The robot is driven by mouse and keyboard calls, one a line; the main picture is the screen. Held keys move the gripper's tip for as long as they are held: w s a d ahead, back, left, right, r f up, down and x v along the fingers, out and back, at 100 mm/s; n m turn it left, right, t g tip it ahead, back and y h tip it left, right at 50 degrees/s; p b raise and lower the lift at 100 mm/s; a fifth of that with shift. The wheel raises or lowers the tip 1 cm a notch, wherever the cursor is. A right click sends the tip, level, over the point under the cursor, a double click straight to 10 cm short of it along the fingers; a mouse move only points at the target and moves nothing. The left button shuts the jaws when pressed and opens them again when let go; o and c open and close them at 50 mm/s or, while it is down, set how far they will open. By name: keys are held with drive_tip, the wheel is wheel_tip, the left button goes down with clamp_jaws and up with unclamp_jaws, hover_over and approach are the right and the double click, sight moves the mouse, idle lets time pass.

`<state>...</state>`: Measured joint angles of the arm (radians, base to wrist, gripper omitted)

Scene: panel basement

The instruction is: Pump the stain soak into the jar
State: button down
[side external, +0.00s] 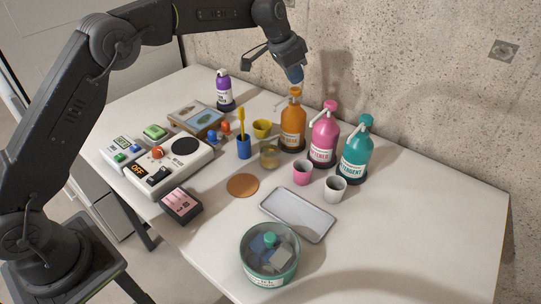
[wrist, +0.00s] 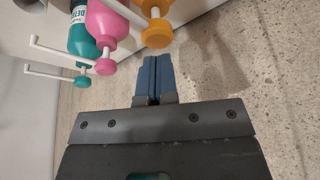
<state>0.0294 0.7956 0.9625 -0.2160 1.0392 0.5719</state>
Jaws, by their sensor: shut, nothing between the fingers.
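My gripper (side external: 295,76) is shut and empty, with its blue fingertips just above the orange bottle's pump head. The wrist view shows the fingers (wrist: 153,78) together, apart from the orange pump head (wrist: 157,34). The orange pump bottle (side external: 292,128) stands upright at the back of the table; its label is too small to read. A small glass jar (side external: 269,157) stands in front of it, under its spout side; its contents are unclear. A purple pump bottle (side external: 224,92) stands at the far left; I cannot tell which bottle is the stain soak.
Pink (side external: 323,135) and teal (side external: 356,152) pump bottles stand right of the orange one. A yellow cup (side external: 262,128), pink cup (side external: 302,172) and white cup (side external: 335,188) are near. A tray (side external: 298,215) and tub (side external: 270,270) are in front. The right table is clear.

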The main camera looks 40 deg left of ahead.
idle(0.3)
drive_tip(key=shift+r, duration=3)
drive_tip(key=shift+r, duration=0.1)
drive_tip(key=s+a+r+n, duration=0.1)
drive_tip(key=s+r, duration=0.2)
drive_tip(key=s, duration=0.4)
drive_tip(key=s+a+r+n+t+y, duration=0.1)
drive_tip(key=s+r, duration=0.2)
drive_tip(key=s, duration=0.5)
drive_tip(key=s+a+r+n, duration=0.1)
drive_tip(key=s+r, duration=0.2)
drive_tip(key=s, duration=0.4)
drive_tip(key=s+f+n, duration=0.1)
drive_tip(key=s+f, duration=0.2)
drive_tip(key=s, duration=0.3)
drive_tip(key=s+a+f+n, duration=0.1)
drive_tip(key=s+f, duration=0.3)
drive_tip(key=s, duration=0.3)
drive_tip(key=s+a+f+n+y, duration=0.1)
drive_tip(key=s+f, duration=0.2)
drive_tip(key=s, duration=0.4)
drive_tip(key=shift+s+f+t, duration=0.15)
drive_tip(key=shift+f+t, duration=0.05)
drive_tip(key=shift+t, duration=0.1)
